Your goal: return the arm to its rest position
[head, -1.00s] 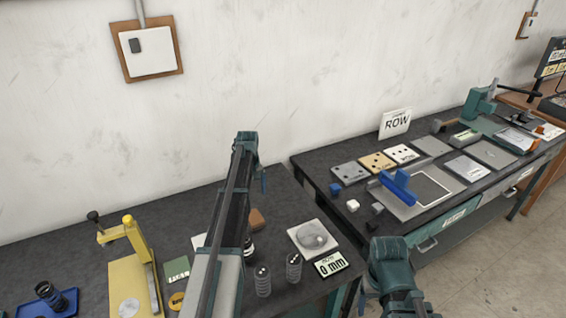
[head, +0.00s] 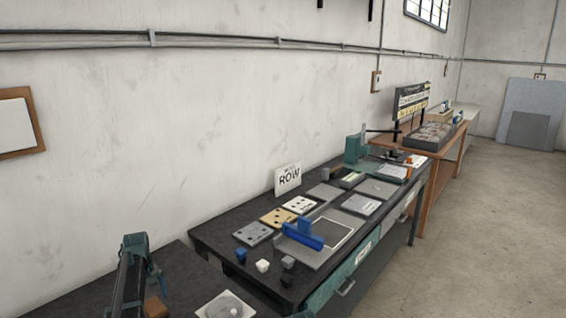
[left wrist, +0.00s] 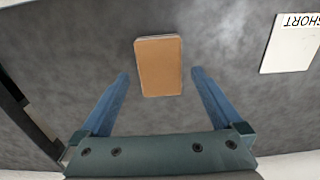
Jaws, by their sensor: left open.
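My left gripper (left wrist: 160,74) shows in the left wrist view with its two blue fingers spread apart and nothing held between them. A brown block (left wrist: 159,66) lies on the dark table ahead of the fingers, apart from them as far as I can tell. In the head view my left arm (head: 130,275) rises from the bottom left edge, and the brown block (head: 156,307) shows beside it. My right gripper is not in view.
A white card marked SHORT (left wrist: 292,43) lies right of the block. A light plate with a round piece (head: 226,306) is at the bottom edge.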

